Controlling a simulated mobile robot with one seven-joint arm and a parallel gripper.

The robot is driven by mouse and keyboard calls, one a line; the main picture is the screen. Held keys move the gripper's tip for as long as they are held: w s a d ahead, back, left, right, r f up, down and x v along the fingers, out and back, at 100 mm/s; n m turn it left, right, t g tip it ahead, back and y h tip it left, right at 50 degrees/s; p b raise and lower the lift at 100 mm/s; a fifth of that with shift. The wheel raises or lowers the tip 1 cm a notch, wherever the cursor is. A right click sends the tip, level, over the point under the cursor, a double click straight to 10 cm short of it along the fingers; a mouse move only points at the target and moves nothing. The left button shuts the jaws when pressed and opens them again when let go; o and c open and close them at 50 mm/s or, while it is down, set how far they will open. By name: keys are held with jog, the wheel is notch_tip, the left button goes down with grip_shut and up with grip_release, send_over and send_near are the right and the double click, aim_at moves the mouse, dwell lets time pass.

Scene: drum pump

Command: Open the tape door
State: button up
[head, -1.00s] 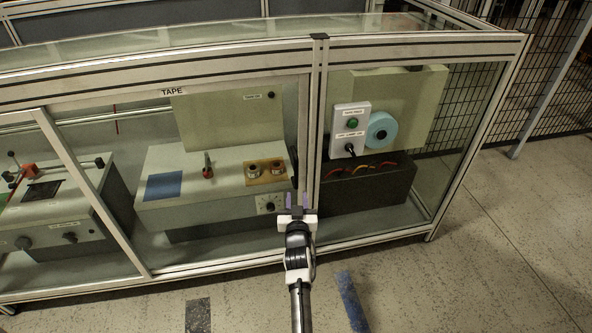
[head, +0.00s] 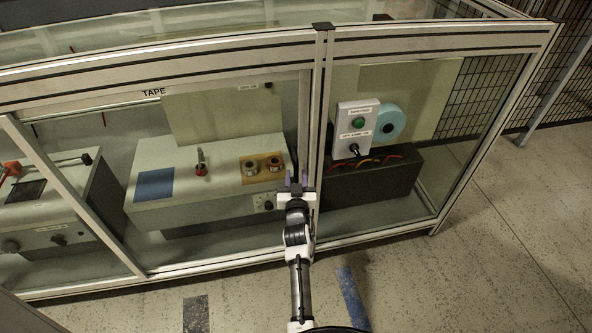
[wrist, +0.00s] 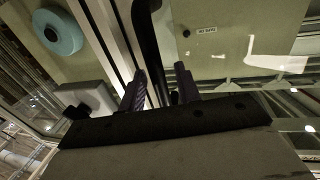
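The tape door (head: 225,219) is a clear panel in a metal frame, under the label TAPE (head: 154,92). It looks closed against the post at its right. Its black curved handle (wrist: 148,40) shows in the wrist view and runs down between the fingers. My gripper (head: 296,182) is at the right edge of the door, low on the handle. In the wrist view my gripper (wrist: 160,85) has its two purplish fingers apart, one on either side of the handle. I cannot tell whether either finger touches it.
Behind the door stands a grey machine (head: 205,180) with a blue patch and two small rolls. Right of the post (head: 318,110), a control box (head: 356,128) and a blue roll (head: 391,121) sit behind a fixed-looking panel. Open floor (head: 480,260) lies in front and right.

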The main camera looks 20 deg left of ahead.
jog(key=shift+w, duration=0.1)
jog(key=shift+r, duration=0.1)
grip_shut()
dwell(0.3)
